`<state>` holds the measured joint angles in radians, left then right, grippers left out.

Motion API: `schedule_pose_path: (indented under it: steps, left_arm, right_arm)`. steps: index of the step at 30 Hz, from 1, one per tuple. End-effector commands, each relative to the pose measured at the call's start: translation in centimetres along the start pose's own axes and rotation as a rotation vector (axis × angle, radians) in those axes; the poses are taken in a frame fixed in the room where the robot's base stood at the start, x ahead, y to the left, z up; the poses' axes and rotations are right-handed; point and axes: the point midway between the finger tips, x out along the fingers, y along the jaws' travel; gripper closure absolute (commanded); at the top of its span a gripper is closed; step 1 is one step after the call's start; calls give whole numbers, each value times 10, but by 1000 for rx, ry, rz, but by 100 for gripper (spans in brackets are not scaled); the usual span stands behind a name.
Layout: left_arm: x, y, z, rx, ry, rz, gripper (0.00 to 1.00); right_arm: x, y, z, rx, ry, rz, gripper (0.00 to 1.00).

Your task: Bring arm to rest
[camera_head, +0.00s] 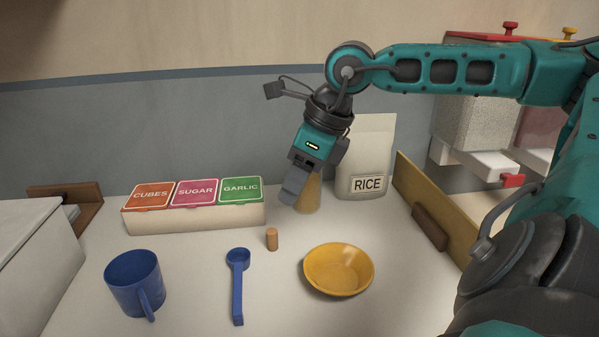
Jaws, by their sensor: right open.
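My right arm comes in from the right, teal and dark grey, and bends down above the back of the counter. Nothing shows between the fingers. My left gripper is not in view.
A yellow bowl (339,270), small cork (272,239), blue spoon (237,285) and blue mug (135,281) stand on the counter. Behind are a box with CUBES, SUGAR and GARLIC lids (195,219) and a RICE container (368,160). Dispensers (480,117) hang at right.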

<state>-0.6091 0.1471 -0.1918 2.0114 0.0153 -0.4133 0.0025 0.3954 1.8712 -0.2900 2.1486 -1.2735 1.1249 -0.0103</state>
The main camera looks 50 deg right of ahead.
Motion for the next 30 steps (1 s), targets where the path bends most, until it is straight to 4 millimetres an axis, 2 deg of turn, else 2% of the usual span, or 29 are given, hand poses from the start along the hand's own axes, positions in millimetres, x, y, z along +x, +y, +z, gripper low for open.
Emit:
schedule_pose_path:
  steps: [6,24,26,30]
  left_arm:
    - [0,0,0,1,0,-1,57]
    - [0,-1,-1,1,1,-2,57]
    - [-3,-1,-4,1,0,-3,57]
    - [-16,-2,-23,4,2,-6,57]
  right_arm:
    - [-13,0,-1,2,1,0,55]
    - [-14,0,0,1,1,1,55]
    - [-19,0,2,1,1,0,55]
    - [-43,0,12,1,1,0,55]
